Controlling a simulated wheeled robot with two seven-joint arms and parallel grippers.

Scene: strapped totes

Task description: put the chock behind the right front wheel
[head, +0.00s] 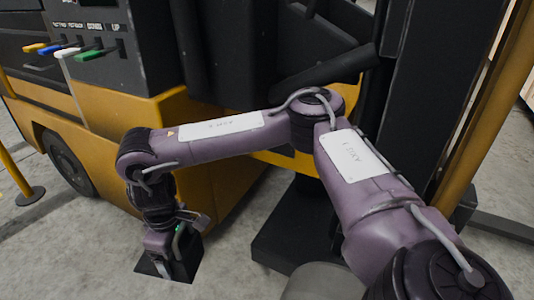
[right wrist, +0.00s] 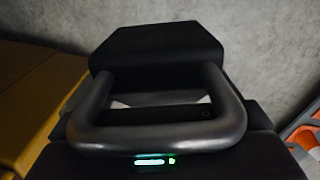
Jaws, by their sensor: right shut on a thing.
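My right gripper (head: 176,258) is at the end of the purple arm, low over the concrete floor. It is shut on the grey handle of the black chock (head: 193,262). In the right wrist view the chock (right wrist: 155,55) fills the middle, its looped handle (right wrist: 155,138) crossing in front. I cannot tell whether the chock touches the floor. A dark wheel (head: 68,162) of the yellow forklift (head: 115,190) shows at the left, apart from the chock. I cannot tell which wheel it is. My left gripper is out of view.
The forklift's yellow side stands just behind my right forearm. Coloured levers (head: 65,50) sit on its panel at upper left. A yellow post on a round black base (head: 22,198) stands at the far left. Bare floor (head: 80,245) lies at lower left. Something orange (right wrist: 305,138) edges the right wrist view.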

